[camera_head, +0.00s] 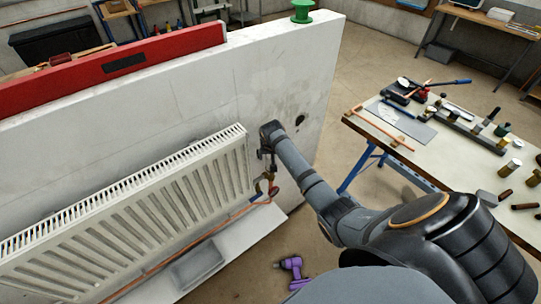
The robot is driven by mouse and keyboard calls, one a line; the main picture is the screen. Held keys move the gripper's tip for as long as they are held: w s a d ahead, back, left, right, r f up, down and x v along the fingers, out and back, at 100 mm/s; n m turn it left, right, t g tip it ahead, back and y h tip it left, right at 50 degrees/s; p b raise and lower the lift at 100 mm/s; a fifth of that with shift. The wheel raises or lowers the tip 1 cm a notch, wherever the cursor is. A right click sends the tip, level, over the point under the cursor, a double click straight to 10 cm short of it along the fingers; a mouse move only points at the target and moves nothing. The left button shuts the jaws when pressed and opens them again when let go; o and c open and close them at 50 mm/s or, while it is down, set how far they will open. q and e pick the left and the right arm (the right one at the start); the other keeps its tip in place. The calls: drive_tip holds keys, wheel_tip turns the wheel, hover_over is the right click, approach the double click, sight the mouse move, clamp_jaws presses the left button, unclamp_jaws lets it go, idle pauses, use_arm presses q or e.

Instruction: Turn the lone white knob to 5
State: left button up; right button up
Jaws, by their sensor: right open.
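The white radiator (130,215) hangs on the pale wall panel (260,75). A brass valve body with copper pipe (266,187) stands at its right end, low down. My right gripper (266,152) is open, beside the radiator's upper right end and just above the valve. I cannot make out the white knob; the gripper may be hiding it. No number on it can be read. Whether the gripper's fingers touch or surround anything cannot be told. My left gripper is not in view.
A red spirit level (110,66) and a green object (302,12) sit on top of the panel. A purple drill (291,270) lies on the floor. A workbench (440,150) with tools and fittings stands right. A grey tray (196,266) lies under the radiator.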

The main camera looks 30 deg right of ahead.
drive_tip(key=shift+w+d+f, duration=0.1)
drive_tip(key=shift+f, duration=0.5)
drive_tip(key=c, duration=1.1)
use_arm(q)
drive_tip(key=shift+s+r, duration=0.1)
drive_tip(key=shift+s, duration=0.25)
use_arm(e)
drive_tip(key=shift+c, duration=0.2)
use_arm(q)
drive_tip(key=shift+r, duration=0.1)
